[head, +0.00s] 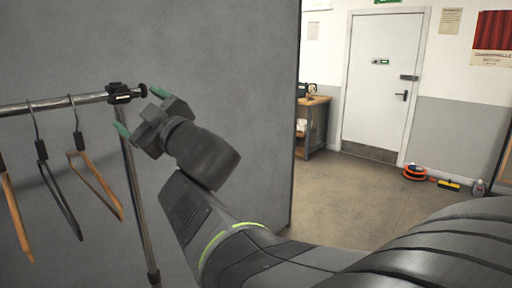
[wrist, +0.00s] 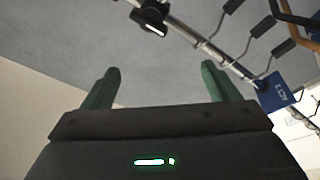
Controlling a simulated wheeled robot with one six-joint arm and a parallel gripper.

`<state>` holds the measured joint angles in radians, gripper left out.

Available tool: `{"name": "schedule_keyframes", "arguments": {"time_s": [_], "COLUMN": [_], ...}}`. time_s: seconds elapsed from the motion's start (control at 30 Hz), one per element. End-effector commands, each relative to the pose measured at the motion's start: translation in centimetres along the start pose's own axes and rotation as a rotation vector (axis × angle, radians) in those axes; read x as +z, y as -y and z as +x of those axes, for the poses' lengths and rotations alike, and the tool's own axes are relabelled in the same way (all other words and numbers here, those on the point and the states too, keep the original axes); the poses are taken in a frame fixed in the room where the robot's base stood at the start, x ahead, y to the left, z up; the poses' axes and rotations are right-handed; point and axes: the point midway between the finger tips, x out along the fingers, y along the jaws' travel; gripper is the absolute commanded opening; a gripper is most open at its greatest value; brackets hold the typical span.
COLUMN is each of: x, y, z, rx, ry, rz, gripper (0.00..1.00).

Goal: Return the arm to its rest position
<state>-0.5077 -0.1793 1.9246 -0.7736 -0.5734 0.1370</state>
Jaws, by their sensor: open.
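My gripper (head: 140,111) is raised at the right end of a clothes rail (head: 60,103) in the head view. Its two green fingers are spread apart with nothing between them. The wrist view also shows the open gripper (wrist: 158,85), with the rail (wrist: 205,45) running diagonally beyond the fingers. My arm reaches up from the lower right of the head view. Whether a finger touches the rail cannot be told.
Hangers, including a wooden one (head: 95,185) and a black one (head: 58,190), hang left of my gripper. A grey partition (head: 230,60) stands behind. Open floor (head: 340,195) leads to a white door (head: 383,85). An orange cable reel (head: 415,172) lies near it.

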Motion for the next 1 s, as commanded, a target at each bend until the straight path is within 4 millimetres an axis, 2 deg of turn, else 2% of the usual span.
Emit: {"name": "schedule_keyframes", "arguments": {"time_s": [0.6, 0.8, 1.0], "x": [-1.25, -1.21, -1.13], "y": [-0.75, -0.85, -0.88], "z": [-0.13, -0.24, -0.31], "rx": [-0.140, -0.177, -0.193], "ry": [0.115, 0.139, 0.150], "rz": [-0.687, -0.838, -0.899], "gripper": [0.82, 0.82, 0.82]}}
